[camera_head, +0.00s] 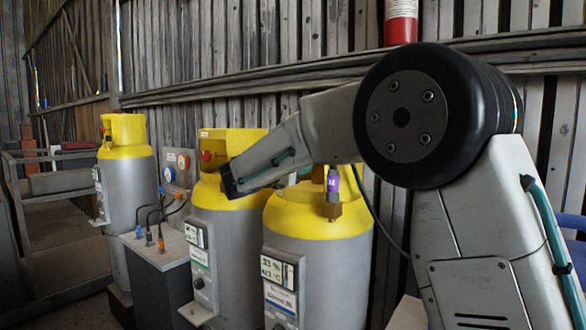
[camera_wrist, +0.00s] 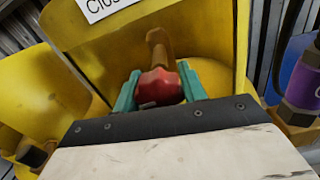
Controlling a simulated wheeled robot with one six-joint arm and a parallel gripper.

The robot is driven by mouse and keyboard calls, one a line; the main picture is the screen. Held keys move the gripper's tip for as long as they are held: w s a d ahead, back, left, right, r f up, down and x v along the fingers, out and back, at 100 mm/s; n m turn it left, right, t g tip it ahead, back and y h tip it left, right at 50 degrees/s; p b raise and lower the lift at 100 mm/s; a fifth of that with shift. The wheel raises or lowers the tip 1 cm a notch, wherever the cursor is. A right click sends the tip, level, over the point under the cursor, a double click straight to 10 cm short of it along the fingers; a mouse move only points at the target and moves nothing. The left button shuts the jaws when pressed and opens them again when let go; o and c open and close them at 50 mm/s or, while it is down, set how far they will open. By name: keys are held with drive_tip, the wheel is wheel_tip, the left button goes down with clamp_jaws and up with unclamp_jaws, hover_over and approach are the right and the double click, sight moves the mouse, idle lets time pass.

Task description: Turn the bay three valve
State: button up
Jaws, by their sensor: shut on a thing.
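A red valve knob (camera_wrist: 160,87) on a brass stem (camera_wrist: 157,48) sits inside a yellow collar (camera_wrist: 205,30) in the wrist view. My gripper (camera_wrist: 157,90) is shut on the red knob, with one teal finger on each side of it. In the head view my arm reaches to the middle grey cylinder (camera_head: 225,270) with the yellow top, where a red part (camera_head: 207,155) shows in the collar. My fingers are hidden there behind the wrist. No bay number is readable on this cylinder.
A grey and yellow cylinder (camera_head: 318,250) with a purple-banded fitting (camera_head: 333,180) stands close on the right. Another cylinder (camera_head: 130,185) stands at the left. A grey box (camera_head: 160,258) with cabled plugs stands between the left and middle ones. A plank wall is behind.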

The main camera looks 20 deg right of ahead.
drive_tip(key=m, duration=0.4)
drive_tip(key=shift+d+m, duration=0.15)
drive_tip(key=shift+m, duration=0.15)
drive_tip(key=m, duration=0.4)
drive_tip(key=shift+m, duration=0.3)
drive_tip(key=m, duration=0.4)
drive_tip(key=shift+r+m, duration=0.1)
drive_tip(key=shift+m, duration=0.2)
drive_tip(key=m, duration=0.4)
drive_tip(key=shift+m, duration=0.7)
drive_tip(key=o, duration=1)
drive_tip(key=shift+d, duration=0.15)
drive_tip(key=shift+c, duration=0.2)
drive_tip(key=shift+w+a, duration=0.1)
drive_tip(key=shift+a, duration=0.1)
drive_tip(key=v, duration=0.7)
drive_tip(key=shift+s+a, duration=0.25)
drive_tip(key=shift+a, duration=0.05)
